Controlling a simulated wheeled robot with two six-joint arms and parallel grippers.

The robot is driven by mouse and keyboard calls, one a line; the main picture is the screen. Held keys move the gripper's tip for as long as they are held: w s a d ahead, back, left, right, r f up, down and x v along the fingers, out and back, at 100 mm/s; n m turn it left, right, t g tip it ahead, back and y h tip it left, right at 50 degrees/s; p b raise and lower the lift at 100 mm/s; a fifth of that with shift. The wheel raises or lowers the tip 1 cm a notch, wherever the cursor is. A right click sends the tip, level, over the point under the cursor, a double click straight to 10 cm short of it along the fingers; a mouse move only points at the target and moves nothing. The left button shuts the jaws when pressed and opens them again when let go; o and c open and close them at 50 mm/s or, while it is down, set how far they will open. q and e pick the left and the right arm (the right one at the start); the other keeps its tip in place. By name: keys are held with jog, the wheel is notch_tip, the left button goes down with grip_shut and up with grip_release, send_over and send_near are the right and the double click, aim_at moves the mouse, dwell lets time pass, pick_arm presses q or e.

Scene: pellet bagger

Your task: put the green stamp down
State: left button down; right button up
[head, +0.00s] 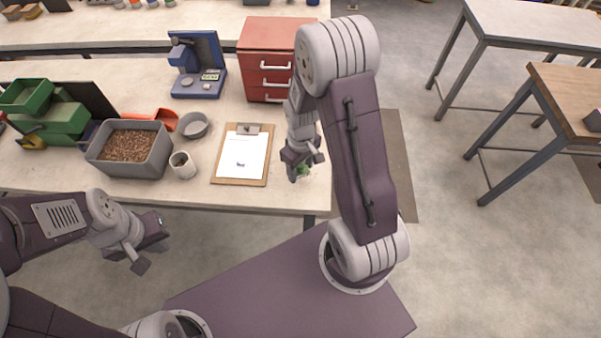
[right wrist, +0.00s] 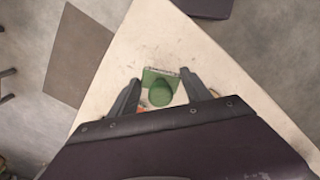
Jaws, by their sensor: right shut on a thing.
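The green stamp (head: 303,171) is in my right gripper (head: 305,166), over the front right corner of the workbench, right of the clipboard. In the right wrist view the stamp (right wrist: 160,88) sits between the two fingers of the right gripper (right wrist: 160,80), with its round green top toward the camera. I cannot tell whether its base touches the bench. My left gripper (head: 152,245) is open and empty, in front of the bench's front edge, away from the stamp.
The clipboard (head: 259,181) holds white paper with a small dark mark. A red drawer cabinet (head: 264,62) stands behind it. The bench's right edge is close.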

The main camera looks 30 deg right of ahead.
aim_at(301, 176)
notch_tip(301, 176, down, 3)
jog(key=shift+f, duration=0.15)
jog(key=shift+w+f, duration=0.15)
jog(key=shift+f, duration=0.3)
jog(key=shift+f, duration=0.1)
jog(key=o, duration=1)
jog(key=shift+o, duration=0.2)
